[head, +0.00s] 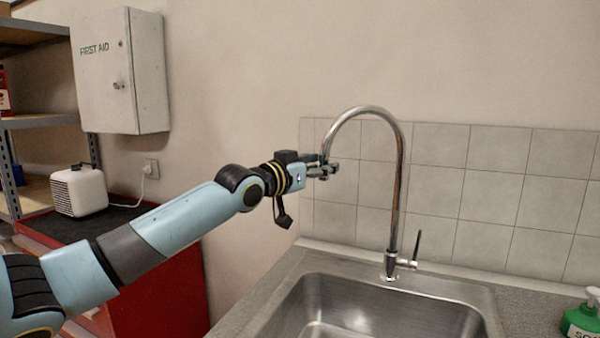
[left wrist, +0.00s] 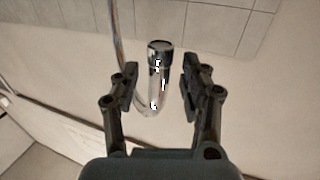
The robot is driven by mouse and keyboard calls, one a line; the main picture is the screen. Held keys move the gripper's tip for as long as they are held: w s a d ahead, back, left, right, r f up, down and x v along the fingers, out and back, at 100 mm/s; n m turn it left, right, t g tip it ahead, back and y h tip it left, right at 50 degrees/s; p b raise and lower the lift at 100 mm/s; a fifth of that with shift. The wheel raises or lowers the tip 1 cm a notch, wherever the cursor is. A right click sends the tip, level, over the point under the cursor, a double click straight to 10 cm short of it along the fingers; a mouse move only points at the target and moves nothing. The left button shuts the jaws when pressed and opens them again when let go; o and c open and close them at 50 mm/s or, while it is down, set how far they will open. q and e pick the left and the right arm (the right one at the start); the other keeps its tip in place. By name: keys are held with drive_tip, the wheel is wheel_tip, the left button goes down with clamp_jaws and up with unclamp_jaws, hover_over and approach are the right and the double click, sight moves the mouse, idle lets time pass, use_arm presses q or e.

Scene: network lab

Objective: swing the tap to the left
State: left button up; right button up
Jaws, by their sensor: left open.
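The chrome tap (head: 401,170) stands behind the sink, its tall curved spout arching to the left. A small side lever (head: 417,246) sits at its base. My left gripper (head: 328,168) is at the spout's free end. In the left wrist view the spout end (left wrist: 158,75) lies between the two open fingers of the left gripper (left wrist: 158,85), with a gap to each finger. In the head view the gripper partly hides the spout tip. My right gripper is not in view.
The steel sink (head: 335,290) is set in a grey counter (head: 262,290). A green soap bottle (head: 582,318) stands at the right edge. A tiled wall (head: 490,180) is close behind the tap. A first aid cabinet (head: 105,85) and a white appliance (head: 80,190) are at the left.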

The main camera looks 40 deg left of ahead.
use_arm(q)
drive_tip(key=s, duration=1)
drive_tip(key=shift+s, duration=0.3)
drive_tip(key=shift+a, duration=0.1)
